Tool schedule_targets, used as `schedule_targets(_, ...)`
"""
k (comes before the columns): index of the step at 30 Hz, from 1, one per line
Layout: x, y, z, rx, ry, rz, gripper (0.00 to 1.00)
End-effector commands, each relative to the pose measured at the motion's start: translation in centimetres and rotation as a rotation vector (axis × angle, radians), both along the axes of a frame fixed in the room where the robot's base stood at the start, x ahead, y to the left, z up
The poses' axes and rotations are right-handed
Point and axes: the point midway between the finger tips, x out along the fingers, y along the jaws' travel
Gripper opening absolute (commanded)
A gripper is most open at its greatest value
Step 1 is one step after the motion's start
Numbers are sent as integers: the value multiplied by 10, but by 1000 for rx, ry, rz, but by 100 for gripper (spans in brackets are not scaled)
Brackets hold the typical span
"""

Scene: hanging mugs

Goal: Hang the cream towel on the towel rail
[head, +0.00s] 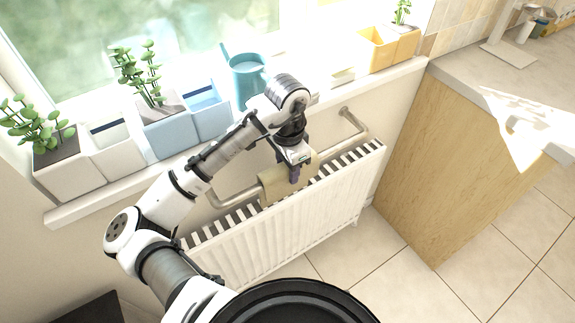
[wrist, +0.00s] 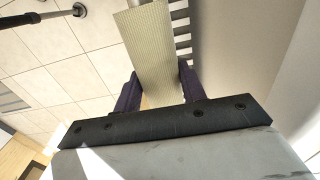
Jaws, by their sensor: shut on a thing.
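The cream towel (head: 272,189) is at the towel rail (head: 237,199), above the radiator. My gripper (head: 295,174) is at the towel's middle, with its fingers pointing down. In the wrist view the towel (wrist: 152,40) runs as a ribbed strip between the two dark fingers of my gripper (wrist: 160,92), which is shut on it. The rail's bent ends show on both sides of the towel. My gripper and the towel hide the rail's middle, so I cannot tell whether the towel lies over the bar or in front of it.
A white ribbed radiator (head: 290,222) stands right below the rail. The windowsill (head: 345,92) above holds planters, a blue planter (head: 168,132) and a teal watering can (head: 247,75). A wooden cabinet (head: 450,165) stands to the right. The tiled floor (head: 390,275) in front is open.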

Motion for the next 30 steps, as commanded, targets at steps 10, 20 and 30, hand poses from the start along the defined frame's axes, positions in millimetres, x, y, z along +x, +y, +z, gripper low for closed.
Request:
schedule_targets(10, 0, 0, -7, 0, 0, 0, 16)
schedule_targets(20, 0, 0, -11, 0, 0, 0, 58)
schedule_targets(30, 0, 0, -10, 0, 0, 0, 66)
